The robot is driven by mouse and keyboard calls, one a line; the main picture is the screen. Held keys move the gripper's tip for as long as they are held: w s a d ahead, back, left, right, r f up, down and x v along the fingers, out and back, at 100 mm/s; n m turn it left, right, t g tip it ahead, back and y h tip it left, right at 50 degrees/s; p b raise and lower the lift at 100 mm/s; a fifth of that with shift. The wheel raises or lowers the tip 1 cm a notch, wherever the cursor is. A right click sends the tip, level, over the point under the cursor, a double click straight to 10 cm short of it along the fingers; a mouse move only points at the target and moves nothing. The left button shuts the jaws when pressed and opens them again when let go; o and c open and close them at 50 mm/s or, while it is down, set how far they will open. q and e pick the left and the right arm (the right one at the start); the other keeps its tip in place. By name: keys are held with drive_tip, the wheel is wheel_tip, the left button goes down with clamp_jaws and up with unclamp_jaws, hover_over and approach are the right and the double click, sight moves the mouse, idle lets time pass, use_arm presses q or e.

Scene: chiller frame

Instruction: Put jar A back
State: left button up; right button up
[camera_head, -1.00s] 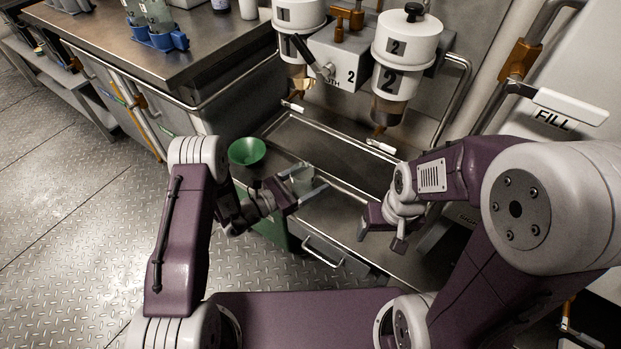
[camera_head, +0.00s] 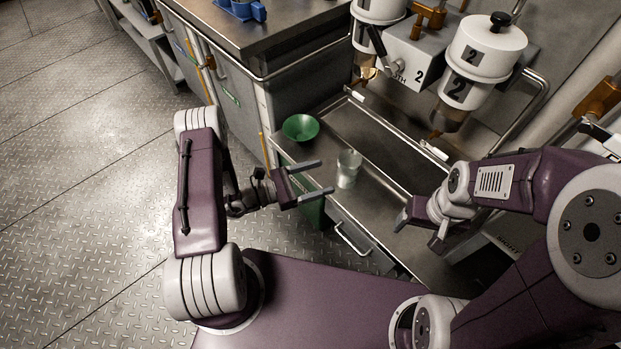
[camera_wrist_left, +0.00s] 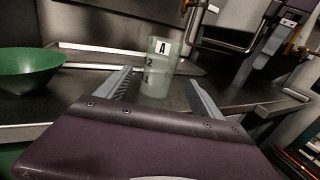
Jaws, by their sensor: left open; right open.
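Jar A (camera_head: 348,169) is a clear, pale glass jar standing upright on the steel counter ledge in the head view. In the left wrist view the jar (camera_wrist_left: 159,66) shows a white label "A" and marks on its side, beyond the fingertips and roughly between their lines. My left gripper (camera_head: 326,177) is open and empty, its two fingers pointing toward the jar with a gap short of it. My right gripper (camera_head: 418,229) is to the right of the jar, over the counter's front part, open as far as shown and holding nothing visible.
A green bowl or funnel (camera_head: 300,127) sits left of the jar. A sunken steel tray (camera_head: 385,140) lies behind it, below the white dispensers, one numbered 2 (camera_head: 478,62). Blue holders (camera_head: 240,10) stand on the upper-left bench. A drawer handle (camera_head: 352,238) juts out in front.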

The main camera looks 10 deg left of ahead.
use_arm(q)
drive_tip(key=s+d+r+m+g+y, duration=0.2)
drive_tip(key=s+m+g, duration=0.5)
drive_tip(key=s, duration=0.1)
drive_tip(key=s+d+r+m+g+y, duration=0.1)
drive_tip(key=s+r+m+g+y, duration=0.1)
drive_tip(key=s+m+g, duration=0.45)
drive_tip(key=a+r+m+t+y, duration=0.1)
drive_tip(key=a+m+t+y, duration=0.1)
drive_tip(key=a+m+y, duration=0.3)
drive_tip(key=w+a+r+m+t+y, duration=0.1)
drive_tip(key=a+m+t+y, duration=0.2)
drive_tip(key=a+m+y, duration=0.2)
drive_tip(key=shift+w+a+r+m+y, duration=0.2)
drive_tip(key=shift+a+r+m+y, duration=0.25)
drive_tip(key=shift+a, duration=0.8)
